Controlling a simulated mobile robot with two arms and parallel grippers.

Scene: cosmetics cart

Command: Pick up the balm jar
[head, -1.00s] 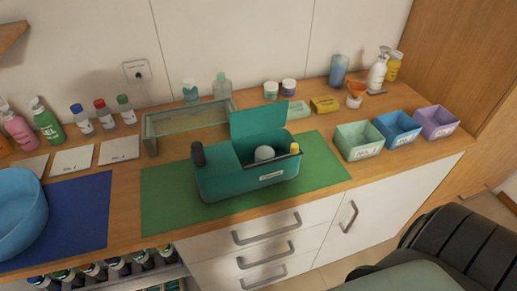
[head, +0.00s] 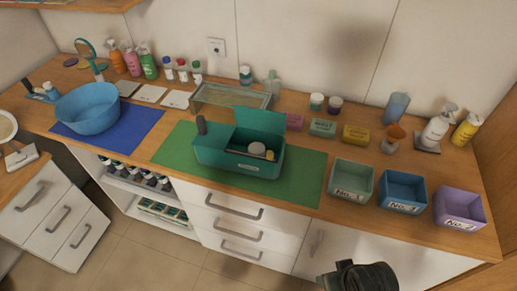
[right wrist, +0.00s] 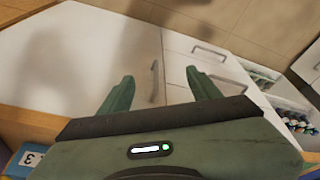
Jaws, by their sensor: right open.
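No jar label is readable, so I cannot tell which is the balm jar. Two small jars stand at the back of the counter in the head view: a white-lidded jar (head: 316,101) and a dark-lidded jar (head: 335,104). A pale round-topped item (head: 257,149) sits inside the teal caddy (head: 220,160) on the green mat. My right gripper (right wrist: 160,78) is open and empty in the right wrist view, its fingers apart in front of white cabinet doors. In the head view my right arm shows at the bottom, below the counter's front edge. My left gripper is out of view.
Three labelled bins, green (head: 350,182), blue (head: 402,192) and purple (head: 459,209), line the right front. A glass-topped box (head: 232,97) stands behind the caddy. Pump bottles (head: 437,130) stand at the back right. A blue bowl (head: 88,107) is on the left.

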